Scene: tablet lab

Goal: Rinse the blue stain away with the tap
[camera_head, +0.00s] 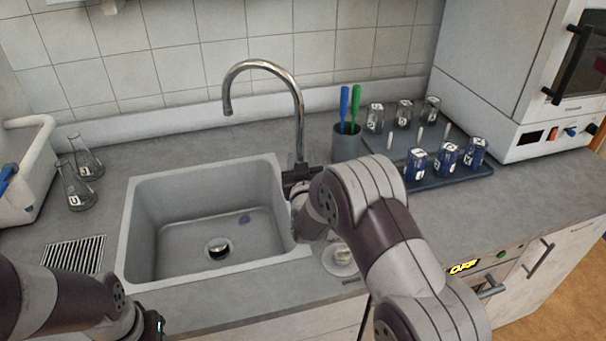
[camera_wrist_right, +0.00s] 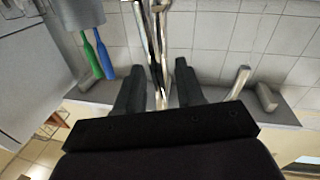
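My right gripper (camera_head: 290,180) is at the tap's base, partly hidden by my right arm. In the right wrist view its two black fingers (camera_wrist_right: 158,88) stand apart, with the tap's chrome column (camera_wrist_right: 157,45) between them and gaps visible. My left arm is at the lower left; its fingers are out of view.
A cup with blue and green brushes (camera_head: 347,140) stands right of the tap. Several glasses, some with blue contents, stand on a dark tray (camera_head: 450,180). Two flasks (camera_head: 78,185) and a white container (camera_head: 30,165) are at left. A small round dish (camera_head: 340,262) lies right of the sink.

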